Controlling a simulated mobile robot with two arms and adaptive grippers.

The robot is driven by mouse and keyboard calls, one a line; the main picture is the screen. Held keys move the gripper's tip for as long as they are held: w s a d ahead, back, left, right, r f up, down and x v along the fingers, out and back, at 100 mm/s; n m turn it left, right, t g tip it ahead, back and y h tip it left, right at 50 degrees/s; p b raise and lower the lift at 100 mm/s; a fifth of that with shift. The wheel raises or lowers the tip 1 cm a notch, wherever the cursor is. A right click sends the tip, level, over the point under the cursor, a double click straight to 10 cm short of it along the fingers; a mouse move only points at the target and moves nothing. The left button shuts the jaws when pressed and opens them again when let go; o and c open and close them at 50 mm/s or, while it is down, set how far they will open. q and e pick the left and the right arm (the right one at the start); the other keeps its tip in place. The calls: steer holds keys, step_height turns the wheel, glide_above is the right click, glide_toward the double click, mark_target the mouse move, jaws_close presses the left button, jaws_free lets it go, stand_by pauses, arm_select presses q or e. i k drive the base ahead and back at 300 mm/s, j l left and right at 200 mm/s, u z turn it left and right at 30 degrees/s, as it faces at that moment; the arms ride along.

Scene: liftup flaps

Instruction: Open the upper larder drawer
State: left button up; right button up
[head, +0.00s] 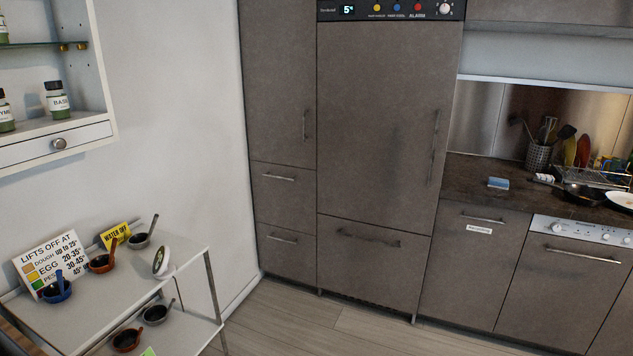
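The upper larder drawer (285,197) is a grey-brown front with a thin horizontal metal bar handle (279,177). It sits flush and shut in the tall narrow cabinet against the white wall. The larder door (279,90) is above it, with a vertical handle at its right edge. The lower larder drawer (287,254) is directly below, also shut, with its own bar handle. Neither of my grippers is in view.
The tall fridge unit (375,120) adjoins the larder on the right. A white two-shelf trolley (190,258) with small pans and a sign stands at front left. A wall shelf (40,128) hangs above it. Wooden floor (300,325) is clear before the larder.

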mark_target(285, 196)
steer(key=i+u, duration=0.1)
steer(key=i, duration=0.8)
steer(key=i+l+u, duration=0.1)
steer(key=i, duration=0.8)
steer(key=l, duration=0.1)
